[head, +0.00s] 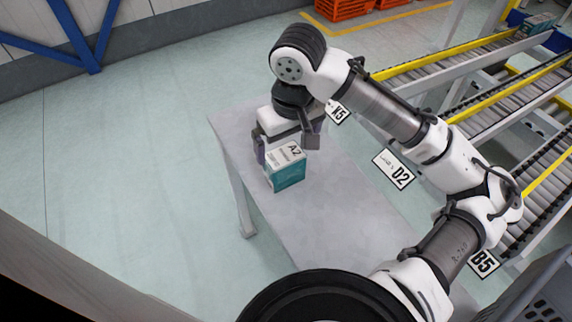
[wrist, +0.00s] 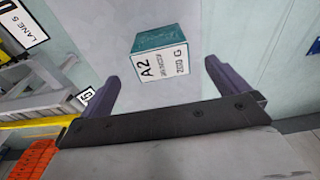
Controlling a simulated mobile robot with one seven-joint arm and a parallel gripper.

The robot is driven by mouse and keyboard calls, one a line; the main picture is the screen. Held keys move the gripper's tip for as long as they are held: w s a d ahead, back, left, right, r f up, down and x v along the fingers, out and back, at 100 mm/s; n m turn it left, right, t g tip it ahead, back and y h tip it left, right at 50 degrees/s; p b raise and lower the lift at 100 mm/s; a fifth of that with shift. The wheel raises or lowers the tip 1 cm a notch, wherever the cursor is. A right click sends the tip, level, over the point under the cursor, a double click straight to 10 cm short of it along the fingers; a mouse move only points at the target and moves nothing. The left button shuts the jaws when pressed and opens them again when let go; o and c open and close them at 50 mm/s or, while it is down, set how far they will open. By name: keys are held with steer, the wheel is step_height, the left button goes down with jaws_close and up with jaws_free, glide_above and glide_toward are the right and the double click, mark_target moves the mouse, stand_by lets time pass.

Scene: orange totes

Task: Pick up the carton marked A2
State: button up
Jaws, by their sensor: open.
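The carton marked A2 (head: 285,169) stands on a grey table (head: 318,225), near its left edge. In the wrist view the carton (wrist: 161,55) lies beyond my gripper (wrist: 160,82), roughly centred between the two purple-grey fingers. The fingers are spread wide and nothing is between them. I cannot tell the exact height gap between the fingertips and the carton.
Roller conveyors (head: 500,90) with yellow rails run along the right. Signs D2 (head: 394,169) and B5 (head: 484,263) stand between table and conveyors. Orange totes (head: 340,8) are at the back. The table is otherwise bare, with open floor (head: 110,150) to the left.

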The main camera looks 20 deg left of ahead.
mark_target(285, 155)
steer(key=shift+w+a+f+p, duration=0.15)
steer(key=shift+a+f, duration=0.05)
steer(key=shift+f, duration=1.1)
steer(key=shift+w+a+f+p, duration=0.15)
steer(key=shift+w+a+f, duration=0.1)
steer(key=shift+f, duration=1.05)
steer(key=shift+w+a+f+p, duration=0.1)
steer(key=shift+a+f+p, duration=0.1)
steer(key=shift+f, duration=1.1)
steer(key=c, duration=1.1)
